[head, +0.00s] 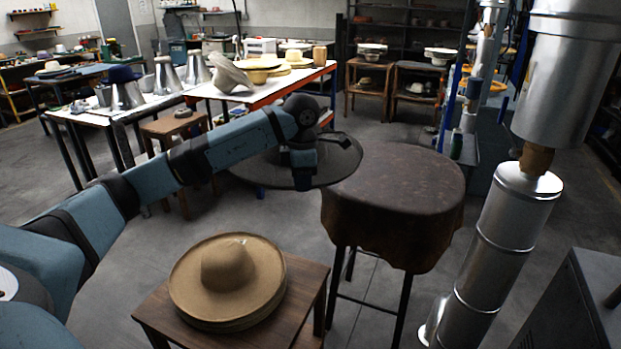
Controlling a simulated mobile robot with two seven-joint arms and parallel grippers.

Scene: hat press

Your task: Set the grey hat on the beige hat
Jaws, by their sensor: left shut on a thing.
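The grey hat (259,168) is dark and wide-brimmed. My left gripper (303,178) is shut on it near the right part of its brim and holds it in the air, left of the round leather-covered stool. My forearm and wrist hide much of its crown. The beige hat (228,275) lies crown up on top of a stack of similar hats, on a small wooden table (308,300) at the front. The grey hat is farther back than the beige hat and apart from it. My right gripper is not in view.
The round stool (398,195) with a brown leather cover stands close on the right. A long table (270,88) with pale hats stands behind. Open floor (130,270) lies left of the small table.

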